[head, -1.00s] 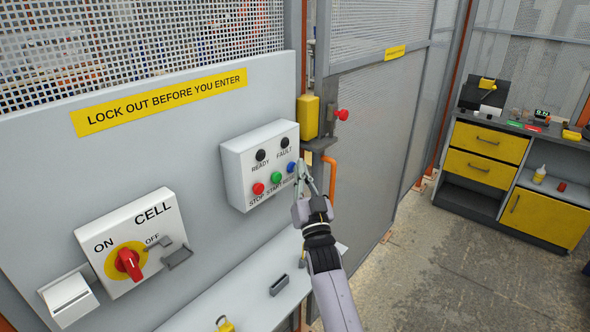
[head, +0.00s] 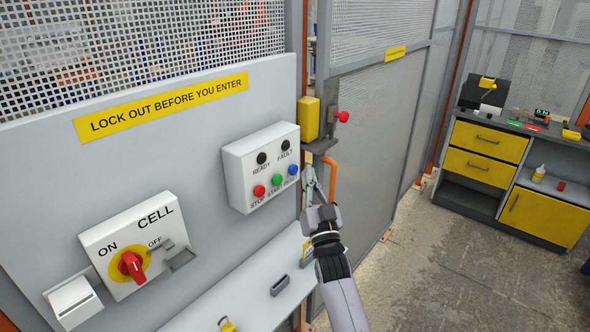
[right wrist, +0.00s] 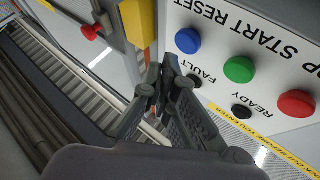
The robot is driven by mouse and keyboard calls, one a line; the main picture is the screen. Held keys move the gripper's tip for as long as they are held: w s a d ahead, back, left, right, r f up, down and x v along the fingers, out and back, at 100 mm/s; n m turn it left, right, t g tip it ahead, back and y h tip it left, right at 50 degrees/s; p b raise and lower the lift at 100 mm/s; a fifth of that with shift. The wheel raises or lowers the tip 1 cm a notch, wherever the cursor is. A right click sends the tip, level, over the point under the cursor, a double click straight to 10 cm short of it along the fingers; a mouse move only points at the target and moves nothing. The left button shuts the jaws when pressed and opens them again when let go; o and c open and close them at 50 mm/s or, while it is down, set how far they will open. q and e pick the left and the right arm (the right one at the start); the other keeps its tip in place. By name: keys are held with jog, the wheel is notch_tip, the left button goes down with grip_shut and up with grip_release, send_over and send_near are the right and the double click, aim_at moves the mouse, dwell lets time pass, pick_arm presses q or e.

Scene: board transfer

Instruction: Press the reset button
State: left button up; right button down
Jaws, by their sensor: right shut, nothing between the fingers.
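The blue reset button (head: 293,169) is at the right end of the lower row on the white control box (head: 236,176). Beside it are the green start button (head: 277,180) and the red stop button (head: 259,191). In the right wrist view the blue button (right wrist: 188,41) is right of and above my fingertips, under the upside-down word RESET. My right gripper (head: 310,172) is shut and empty, just right of the box and apart from the button. Its closed fingers (right wrist: 163,80) also show in the right wrist view. My left gripper is out of view.
A yellow switch box (head: 309,118) and a red knob (head: 342,116) sit on the gate post above my gripper. A rotary switch (head: 131,265) marked ON and OFF is at the lower left. A shelf (head: 237,310) lies below, holding a padlock. An orange handle (head: 331,175) stands right of my fingers.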

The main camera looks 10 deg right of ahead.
jog(key=s+d+p, duration=0.2)
jog(key=s, duration=0.1)
jog(key=shift+s+d, duration=0.2)
jog(key=shift+d, duration=0.1)
dwell(0.5)
